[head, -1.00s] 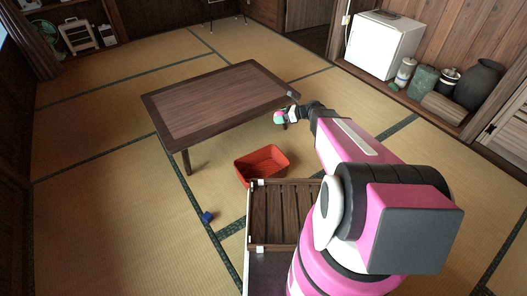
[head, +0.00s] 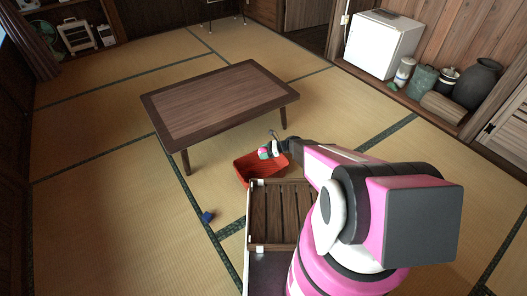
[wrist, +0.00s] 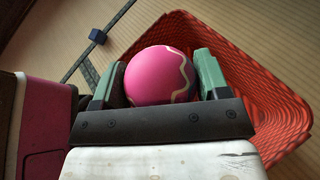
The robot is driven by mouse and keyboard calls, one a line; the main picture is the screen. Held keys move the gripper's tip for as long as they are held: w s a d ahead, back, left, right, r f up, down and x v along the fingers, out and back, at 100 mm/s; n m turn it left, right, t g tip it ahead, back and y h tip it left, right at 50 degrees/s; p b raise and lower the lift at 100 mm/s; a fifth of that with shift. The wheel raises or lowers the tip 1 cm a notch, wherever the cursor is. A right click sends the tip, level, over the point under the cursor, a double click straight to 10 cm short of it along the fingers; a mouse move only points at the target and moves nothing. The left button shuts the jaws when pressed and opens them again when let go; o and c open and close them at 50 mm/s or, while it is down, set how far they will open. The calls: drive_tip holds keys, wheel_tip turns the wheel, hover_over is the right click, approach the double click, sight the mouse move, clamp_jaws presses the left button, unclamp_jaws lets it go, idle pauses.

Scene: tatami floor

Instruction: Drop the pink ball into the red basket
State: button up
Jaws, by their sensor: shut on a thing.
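The pink ball (wrist: 155,75), with a pale wavy line on it, sits between the two green fingers of my gripper (wrist: 157,84) in the wrist view. My gripper is shut on it. In the head view my gripper (head: 268,152) and the small pink ball (head: 263,154) show over the red basket (head: 244,172). In the wrist view the basket (wrist: 277,88) lies below and around the ball to the right. The ball appears above the basket's opening; its exact height is hard to tell.
A low wooden table (head: 220,100) stands just behind the basket. A small blue cube (head: 208,217) lies on the tatami to the left, and shows in the wrist view (wrist: 97,36). A white fridge (head: 383,45) and jars stand at the back right.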

drive_tip(key=shift+f, duration=2.25)
drive_tip(key=o, duration=1)
drive_tip(key=v, duration=1.1)
